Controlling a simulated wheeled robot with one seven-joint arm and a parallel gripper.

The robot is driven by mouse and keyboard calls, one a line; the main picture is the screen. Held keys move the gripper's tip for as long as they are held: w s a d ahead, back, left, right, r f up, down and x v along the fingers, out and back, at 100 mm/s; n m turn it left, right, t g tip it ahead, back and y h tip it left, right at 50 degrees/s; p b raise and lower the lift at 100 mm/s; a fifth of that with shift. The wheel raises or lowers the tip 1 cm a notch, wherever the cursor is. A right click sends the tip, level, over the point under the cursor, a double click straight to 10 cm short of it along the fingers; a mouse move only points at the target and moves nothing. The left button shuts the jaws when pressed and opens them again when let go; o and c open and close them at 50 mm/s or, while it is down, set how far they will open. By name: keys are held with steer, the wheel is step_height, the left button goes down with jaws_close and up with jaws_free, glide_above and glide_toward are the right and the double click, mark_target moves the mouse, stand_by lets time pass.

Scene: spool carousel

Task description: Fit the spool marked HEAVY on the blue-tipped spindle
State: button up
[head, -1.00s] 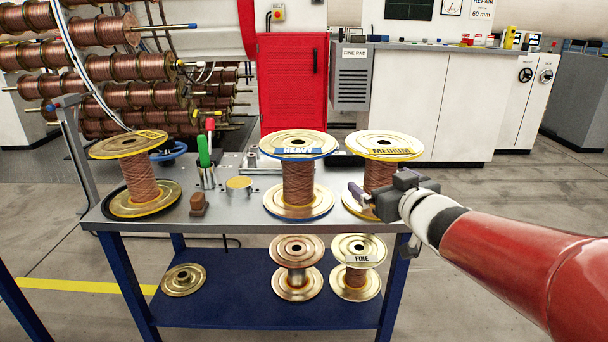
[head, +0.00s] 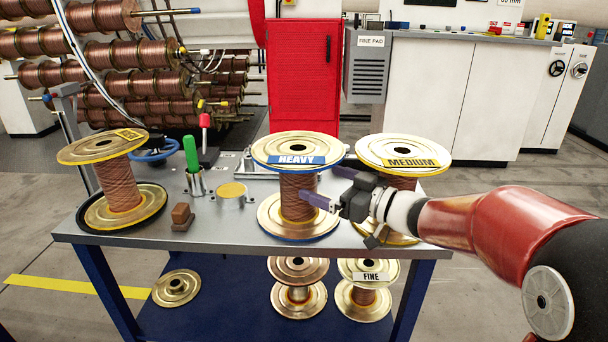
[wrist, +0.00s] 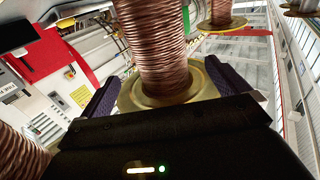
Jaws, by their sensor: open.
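The spool marked HEAVY (head: 299,192) stands upright on the grey cart top, with gold flanges, blue rims, a copper winding and a blue label. My gripper (head: 331,187) is open at the right side of its winding, between the flanges. In the wrist view, the winding (wrist: 150,45) rises between my two spread fingers, with a gold flange behind it; whether either finger touches is unclear. A blue-tipped spindle (head: 172,12) sticks out bare to the right from the spool rack at upper left.
The MEDIUM spool (head: 403,152) stands close to the right, partly behind my gripper. Another spool (head: 121,188) stands at the cart's left. A green handle (head: 191,155) and a brown block (head: 182,217) stand between. The FINE spool (head: 368,288) is on the blue lower shelf.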

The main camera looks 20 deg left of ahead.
mark_target(298, 176)
steer(key=shift+w+a, duration=0.3)
steer(key=shift+a, duration=0.1)
steer(key=x, duration=0.7)
steer(key=shift+s+a+f, duration=0.15)
steer(key=shift+f, duration=0.25)
steer(key=c, duration=1.9)
steer(key=shift+r, duration=0.4)
steer(key=shift+c, duration=1.1)
